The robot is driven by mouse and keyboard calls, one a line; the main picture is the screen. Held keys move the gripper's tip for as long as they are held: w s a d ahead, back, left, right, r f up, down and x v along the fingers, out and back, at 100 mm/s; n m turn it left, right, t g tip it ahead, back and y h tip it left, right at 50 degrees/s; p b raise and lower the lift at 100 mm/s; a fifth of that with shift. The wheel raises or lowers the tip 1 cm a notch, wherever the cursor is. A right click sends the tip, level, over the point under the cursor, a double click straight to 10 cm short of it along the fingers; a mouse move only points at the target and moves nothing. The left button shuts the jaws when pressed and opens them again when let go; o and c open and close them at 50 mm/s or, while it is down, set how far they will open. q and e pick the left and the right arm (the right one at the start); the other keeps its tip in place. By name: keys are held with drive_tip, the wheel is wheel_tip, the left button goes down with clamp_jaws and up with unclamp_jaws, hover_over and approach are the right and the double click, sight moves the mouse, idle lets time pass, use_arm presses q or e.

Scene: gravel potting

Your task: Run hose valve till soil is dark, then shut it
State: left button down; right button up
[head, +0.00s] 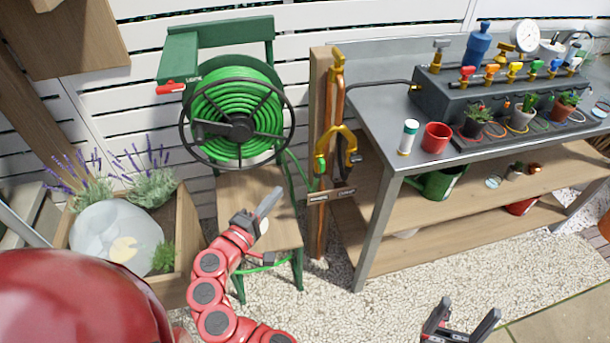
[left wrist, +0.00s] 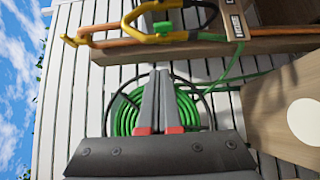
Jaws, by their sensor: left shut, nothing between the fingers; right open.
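The yellow Y-shaped hose valve fitting (head: 335,148) hangs on a wooden post (head: 318,225) right of the reel. It also shows at the top of the left wrist view (left wrist: 150,28). Two small plates are on the post below it; I cannot read them. A green hose (head: 240,105) is coiled on a reel with a black wheel. My left gripper (head: 268,202) is shut and empty, in front of the reel's stand, left of the valve and apart from it. My right gripper (head: 462,318) is open and empty over the gravel. I cannot tell which soil is meant or its shade.
A red lever (head: 170,88) sits on the green reel box. A planter (head: 186,235) with lavender and a round pale basin is at left. The metal bench (head: 372,110) at right carries a dark manifold, potted plants and a red cup (head: 436,138). Gravel between is mostly clear.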

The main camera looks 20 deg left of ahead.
use_arm(q)
drive_tip(key=p, duration=0.1)
approach(319, 160)
drive_tip(key=w+a, duration=0.2)
drive_tip(key=w, duration=0.2)
drive_tip(key=shift+w+d+f, duration=0.15)
drive_tip(key=shift+w+d, duration=0.25)
drive_tip(key=shift+d, duration=0.05)
drive_tip(key=shift+w+d+f, duration=0.2)
drive_tip(key=shift+w+d, duration=0.15)
drive_tip(key=shift+d, duration=0.1)
drive_tip(key=shift+w+d+f, duration=0.1)
drive_tip(key=shift+w+d, duration=0.25)
drive_tip(key=shift+d, duration=0.15)
drive_tip(key=shift+p, duration=0.3)
